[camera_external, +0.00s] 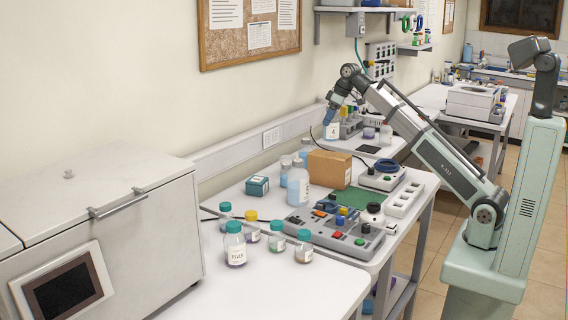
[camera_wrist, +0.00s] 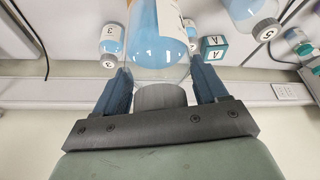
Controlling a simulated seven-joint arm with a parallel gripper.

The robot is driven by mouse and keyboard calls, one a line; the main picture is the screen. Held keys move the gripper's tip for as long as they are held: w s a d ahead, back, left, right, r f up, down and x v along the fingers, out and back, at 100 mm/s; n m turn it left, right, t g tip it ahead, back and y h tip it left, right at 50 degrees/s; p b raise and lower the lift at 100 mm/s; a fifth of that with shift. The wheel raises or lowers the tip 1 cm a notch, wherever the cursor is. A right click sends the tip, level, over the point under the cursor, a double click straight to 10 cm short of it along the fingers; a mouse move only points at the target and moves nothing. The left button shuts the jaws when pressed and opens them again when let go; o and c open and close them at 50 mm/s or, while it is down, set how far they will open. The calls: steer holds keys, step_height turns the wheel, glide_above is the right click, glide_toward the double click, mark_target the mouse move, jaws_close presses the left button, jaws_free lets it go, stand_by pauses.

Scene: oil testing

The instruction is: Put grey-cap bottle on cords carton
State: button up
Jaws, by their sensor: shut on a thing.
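My gripper (camera_external: 331,115) is shut on a grey-cap bottle (camera_external: 332,131) with a white label. In the wrist view the gripper (camera_wrist: 160,88) has its blue fingers on both sides of the bottle near the grey cap (camera_wrist: 160,97). The bottle's clear body with blue liquid (camera_wrist: 150,45) extends away from the fingers. A brown carton (camera_external: 325,169), which appears to be the cords carton, sits on the near table, lower in the external view than the held bottle. Its label is too small to read. I cannot make it out in the wrist view.
A large bottle (camera_external: 298,186) and smaller bottles stand left of the carton, near a teal box (camera_external: 257,186). A grey control panel (camera_external: 333,229) and a green mat (camera_external: 348,196) lie in front. Several teal- and yellow-capped jars (camera_external: 235,250) stand on the near table.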

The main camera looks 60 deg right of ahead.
mark_target(329, 130)
steer(key=shift+f, duration=3)
steer(key=o, duration=1.4)
steer(key=shift+f, duration=0.1)
steer(key=v, duration=1.2)
